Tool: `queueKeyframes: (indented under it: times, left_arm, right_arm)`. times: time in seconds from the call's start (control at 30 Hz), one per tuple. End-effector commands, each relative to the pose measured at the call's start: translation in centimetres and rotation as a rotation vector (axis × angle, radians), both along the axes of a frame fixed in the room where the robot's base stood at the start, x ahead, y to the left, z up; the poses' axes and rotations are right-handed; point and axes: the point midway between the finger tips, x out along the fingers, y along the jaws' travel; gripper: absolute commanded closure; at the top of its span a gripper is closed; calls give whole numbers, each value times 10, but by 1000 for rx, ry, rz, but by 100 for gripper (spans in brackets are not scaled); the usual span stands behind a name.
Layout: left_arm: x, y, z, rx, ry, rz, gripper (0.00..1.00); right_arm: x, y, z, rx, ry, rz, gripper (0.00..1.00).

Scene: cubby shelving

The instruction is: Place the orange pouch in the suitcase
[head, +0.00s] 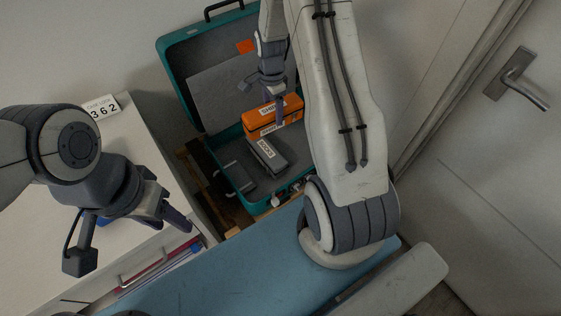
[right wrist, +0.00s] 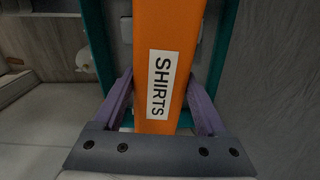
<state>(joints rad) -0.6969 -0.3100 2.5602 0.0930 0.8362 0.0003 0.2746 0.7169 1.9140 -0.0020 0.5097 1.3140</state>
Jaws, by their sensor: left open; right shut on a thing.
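The orange pouch (head: 259,126), with a white label, is in my right gripper (head: 277,112). In the right wrist view the pouch (right wrist: 160,40) shows the word SHIRTS and lies between the two purple fingers of the right gripper (right wrist: 162,108). The teal suitcase (head: 178,84) stands open, its lid leaning back. The pouch is over the far right part of its base; I cannot tell whether it touches the bottom. The suitcase's teal edge (right wrist: 98,35) shows beside the pouch in the right wrist view. My left gripper (head: 172,214) is open and empty near the white cabinet.
A dark grey pouch (head: 277,160) with a white label lies in the suitcase base, just in front of the orange one. A white cabinet (head: 120,140) with a number sign (head: 102,107) stands at the left. A door with a handle (head: 522,78) is at the right.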

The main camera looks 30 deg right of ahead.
Motion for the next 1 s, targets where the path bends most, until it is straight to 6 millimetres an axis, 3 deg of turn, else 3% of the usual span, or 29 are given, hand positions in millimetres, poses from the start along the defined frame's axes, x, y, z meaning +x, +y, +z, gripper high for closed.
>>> queueKeyframes:
  times: [0.03,0.2,0.4,0.5,0.67,1.0]
  left_arm:
    - [0,0,-29,0,0,0,50]
    - [0,0,-75,0,0,0,50]
    - [0,0,-113,0,0,-1,50]
    - [0,0,-123,0,0,-1,50]
    - [0,0,-128,-1,-1,-1,50]
    - [0,0,-133,-1,-1,-1,50]
  right_arm:
    - [5,-15,-26,-1,-4,-152,95]
    - [16,-62,-59,0,-5,-689,95]
    - [19,-106,-83,2,-5,-1194,95]
    - [19,-120,-88,2,-4,-1351,95]
    - [17,-129,-97,1,0,-1468,95]
    - [17,-129,-149,1,0,-1478,95]
